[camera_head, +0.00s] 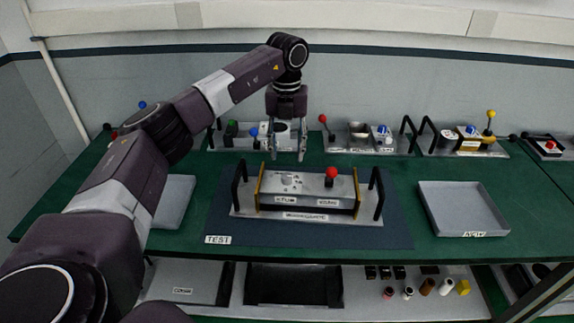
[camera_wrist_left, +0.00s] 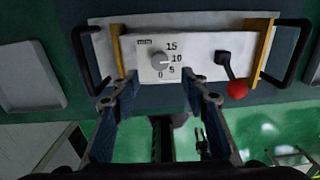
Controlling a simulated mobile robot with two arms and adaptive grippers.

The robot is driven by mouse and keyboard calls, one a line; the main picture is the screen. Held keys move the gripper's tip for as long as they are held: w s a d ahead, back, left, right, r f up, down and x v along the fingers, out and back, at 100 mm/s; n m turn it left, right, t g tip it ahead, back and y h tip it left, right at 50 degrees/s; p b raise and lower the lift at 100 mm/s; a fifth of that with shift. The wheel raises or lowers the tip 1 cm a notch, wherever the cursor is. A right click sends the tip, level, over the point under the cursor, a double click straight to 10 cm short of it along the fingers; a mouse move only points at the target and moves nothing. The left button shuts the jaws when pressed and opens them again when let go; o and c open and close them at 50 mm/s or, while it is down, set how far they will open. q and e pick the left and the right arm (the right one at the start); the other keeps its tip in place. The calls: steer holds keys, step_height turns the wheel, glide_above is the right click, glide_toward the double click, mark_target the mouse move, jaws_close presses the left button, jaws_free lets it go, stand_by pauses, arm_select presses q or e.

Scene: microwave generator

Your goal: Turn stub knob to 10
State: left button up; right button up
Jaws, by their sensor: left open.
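The stub knob (camera_head: 287,179) is a small grey round knob on the light panel of the microwave generator (camera_head: 318,217). In the left wrist view the knob (camera_wrist_left: 159,62) shows with the marks 0, 5, 10 and 15 around its right side. A pale line on it points right, roughly toward 10; the exact setting is hard to tell. My left gripper (camera_head: 287,158) points down, open and empty, above and behind the knob in the head view. In the left wrist view its fingers (camera_wrist_left: 161,84) are spread wide, apart from the knob.
A red-ball lever (camera_head: 331,173) stands right of the knob. Black handles (camera_head: 378,200) and yellow brackets (camera_head: 357,195) flank the panel. A grey tray (camera_head: 463,207) lies to the right, another (camera_head: 174,201) to the left. Other modules with levers (camera_head: 469,139) line the back.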

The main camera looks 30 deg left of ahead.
arm_select(q)
steer(key=shift+r, duration=2.1)
